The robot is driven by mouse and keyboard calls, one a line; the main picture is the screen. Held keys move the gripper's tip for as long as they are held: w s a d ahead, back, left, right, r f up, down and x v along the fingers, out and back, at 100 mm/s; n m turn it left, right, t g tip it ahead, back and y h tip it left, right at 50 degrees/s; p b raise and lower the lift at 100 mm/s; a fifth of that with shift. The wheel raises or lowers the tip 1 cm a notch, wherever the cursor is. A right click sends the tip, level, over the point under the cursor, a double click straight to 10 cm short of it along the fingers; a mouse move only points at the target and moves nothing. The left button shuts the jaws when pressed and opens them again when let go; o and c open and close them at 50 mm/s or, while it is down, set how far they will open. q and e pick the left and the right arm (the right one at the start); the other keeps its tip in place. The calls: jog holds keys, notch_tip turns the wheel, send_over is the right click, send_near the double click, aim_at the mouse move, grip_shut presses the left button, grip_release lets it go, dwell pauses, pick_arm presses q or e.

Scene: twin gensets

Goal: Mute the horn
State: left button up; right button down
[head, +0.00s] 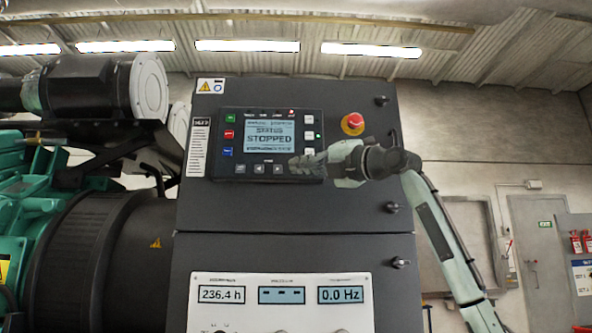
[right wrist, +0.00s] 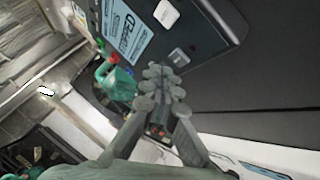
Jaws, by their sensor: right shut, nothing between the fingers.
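The controller (head: 269,113) is a dark module on the black cabinet, its lit screen (head: 268,139) reading STATUS STOPPED. Green, red and blue buttons sit left of the screen. Pale buttons (head: 309,119) run down its right side, and a row of small buttons (head: 259,169) lies below. I cannot read which one is the horn mute. My right gripper (head: 297,165) is shut and empty in front of the controller's lower right corner, hiding part of it. In the right wrist view its closed fingertips (right wrist: 163,80) are close to a grey button (right wrist: 179,57); contact cannot be told. My left gripper is not in view.
A red emergency stop knob (head: 352,124) on a yellow base sits just above my right wrist. A white meter panel (head: 280,300) is below. A green engine (head: 30,200) with dark ducts stands at left. Open floor space and a door (head: 541,250) are at right.

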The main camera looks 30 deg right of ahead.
jog(key=shift+s+a, duration=0.5)
jog(key=shift+s, duration=0.35)
jog(key=shift+s+a, duration=0.55)
jog(key=shift+s, duration=0.3)
jog(key=shift+s+a, duration=0.5)
jog(key=shift+s, duration=0.35)
